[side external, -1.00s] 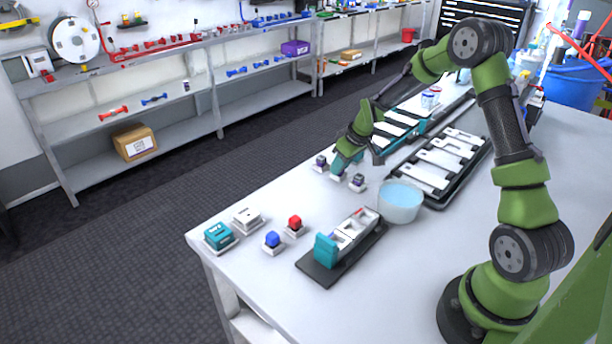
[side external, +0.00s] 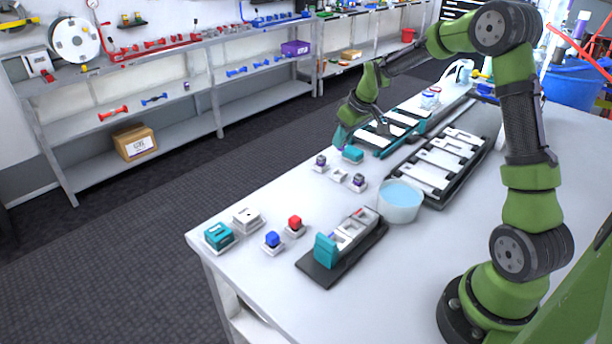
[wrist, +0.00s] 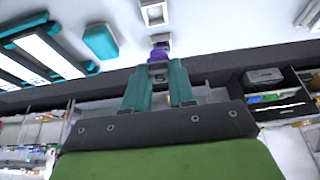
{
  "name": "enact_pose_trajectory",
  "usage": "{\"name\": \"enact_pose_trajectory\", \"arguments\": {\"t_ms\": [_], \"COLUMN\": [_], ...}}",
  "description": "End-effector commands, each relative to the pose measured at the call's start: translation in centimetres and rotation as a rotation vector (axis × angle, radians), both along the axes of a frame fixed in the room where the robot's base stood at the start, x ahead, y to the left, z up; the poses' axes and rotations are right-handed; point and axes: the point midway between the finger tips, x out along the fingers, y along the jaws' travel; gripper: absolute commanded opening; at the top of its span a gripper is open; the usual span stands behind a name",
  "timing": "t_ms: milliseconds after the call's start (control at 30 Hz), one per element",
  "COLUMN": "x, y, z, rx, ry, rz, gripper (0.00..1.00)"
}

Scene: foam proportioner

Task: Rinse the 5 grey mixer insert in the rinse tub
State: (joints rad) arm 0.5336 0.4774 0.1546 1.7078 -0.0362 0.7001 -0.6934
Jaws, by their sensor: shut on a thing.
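My gripper (wrist: 160,88) is shut on the grey mixer insert (wrist: 159,72), which bears a dark 5 in the wrist view. In the side view, my gripper (side external: 343,143) is above the table near the teal block, and the insert cannot be made out there. A purple part shows just beyond the insert in the wrist view; I cannot tell whether it belongs to it. The rinse tub (side external: 401,211), round and whitish with pale blue liquid, stands to the right and nearer the camera, apart from my gripper.
Small holders stand near my gripper: a white empty-looking one (side external: 338,176) between a purple-topped piece (side external: 320,162) and a dark piece (side external: 359,181). A teal block (side external: 352,154) lies close by. A black rack (side external: 432,200) and a dark tray (side external: 322,274) flank the tub.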

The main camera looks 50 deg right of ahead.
Motion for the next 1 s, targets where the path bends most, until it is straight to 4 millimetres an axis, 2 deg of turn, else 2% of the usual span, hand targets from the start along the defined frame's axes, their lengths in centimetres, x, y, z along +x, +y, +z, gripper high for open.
{"name": "enact_pose_trajectory", "arguments": {"t_ms": [167, 267, 400, 600, 700, 833, 1000], "x": [-1.0, -3.7, -9.4, -16.3, -18.3, -19.5, -19.7], "y": [-1.9, -3.6, -4.6, -3.0, -1.6, 0.0, 0.8], "z": [2.7, 3.8, 4.6, 4.3, 3.8, 3.2, 2.8], "rx": [-0.014, -0.014, -0.012, 0.004, 0.012, 0.021, 0.011], "ry": [-0.020, -0.018, 0.012, 0.035, 0.030, 0.016, 0.002], "rz": [-0.045, -0.090, -0.046, 0.145, 0.261, 0.395, 0.505], "gripper": [0.00, 0.00, 0.00, 0.00, 0.00, 0.00, 0.00]}}
